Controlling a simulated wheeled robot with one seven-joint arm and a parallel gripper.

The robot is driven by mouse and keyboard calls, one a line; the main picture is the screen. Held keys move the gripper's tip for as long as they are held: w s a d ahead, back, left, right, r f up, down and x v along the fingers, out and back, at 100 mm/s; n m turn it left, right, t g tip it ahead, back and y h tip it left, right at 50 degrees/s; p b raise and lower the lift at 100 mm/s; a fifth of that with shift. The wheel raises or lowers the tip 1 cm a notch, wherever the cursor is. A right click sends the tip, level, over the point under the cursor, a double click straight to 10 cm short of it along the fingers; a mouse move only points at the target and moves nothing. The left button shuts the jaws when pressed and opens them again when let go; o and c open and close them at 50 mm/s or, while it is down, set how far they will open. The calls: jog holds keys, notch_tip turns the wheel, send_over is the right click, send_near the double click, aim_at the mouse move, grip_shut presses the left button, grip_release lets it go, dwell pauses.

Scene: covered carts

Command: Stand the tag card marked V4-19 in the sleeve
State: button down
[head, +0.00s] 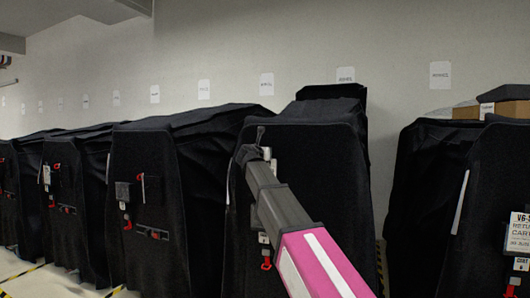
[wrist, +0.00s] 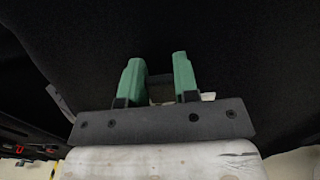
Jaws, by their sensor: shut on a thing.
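My gripper (head: 258,148) is at the upper part of the black covered cart (head: 325,160) in the middle of the head view. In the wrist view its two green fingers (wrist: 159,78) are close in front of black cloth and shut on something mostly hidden. A small pale piece, seemingly the tag card (head: 267,153), shows at the gripper in the head view; a pale edge shows beside the right finger in the wrist view (wrist: 208,96). No marking on it can be read. I cannot make out the sleeve, which my arm or gripper may hide.
More covered carts (head: 145,190) stand to the left, with small pouches and red clips on their fronts. Another cart (head: 490,200) at right carries a printed V6 sign (head: 519,232). A red clip (head: 266,266) hangs low on the middle cart beside my arm.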

jog(key=shift+f, duration=8.25)
jog(key=c, duration=0.8)
grip_release()
jog(key=shift+s, duration=0.1)
